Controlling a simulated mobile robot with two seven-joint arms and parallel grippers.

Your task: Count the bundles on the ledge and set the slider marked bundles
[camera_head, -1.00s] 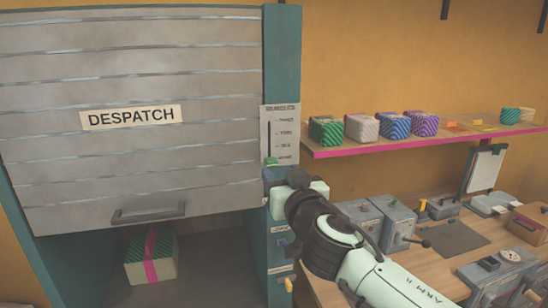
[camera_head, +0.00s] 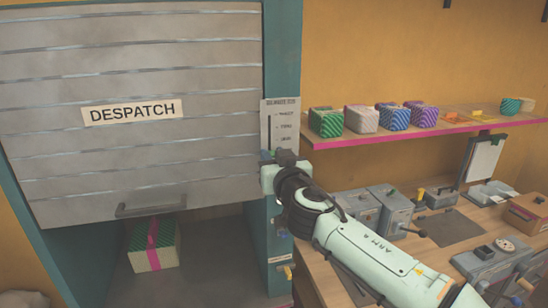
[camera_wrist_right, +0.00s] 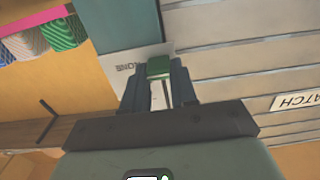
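The slider panel (camera_head: 280,125) is a pale plate with a dark slot and small word labels on the teal post. My right gripper (camera_head: 284,158) is at its lower end and hides the slider knob there. In the right wrist view, the green knob (camera_wrist_right: 158,67) sits between the right gripper's fingers (camera_wrist_right: 158,85), which appear to touch both sides, beside the upside-down word NONE. On the pink-edged ledge (camera_head: 400,138) stand green (camera_head: 326,122), pale pink (camera_head: 361,118), blue (camera_head: 394,116) and purple (camera_head: 424,115) bundles. A teal item (camera_head: 511,105) stands farther right. My left gripper is out of view.
The grey DESPATCH shutter (camera_head: 130,160) is partly raised over a green-and-white parcel with pink ribbon (camera_head: 165,260). Grey boxes (camera_head: 390,215) and a brown box (camera_head: 527,212) stand on the bench right. Orange tags (camera_head: 452,116) lie on the ledge.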

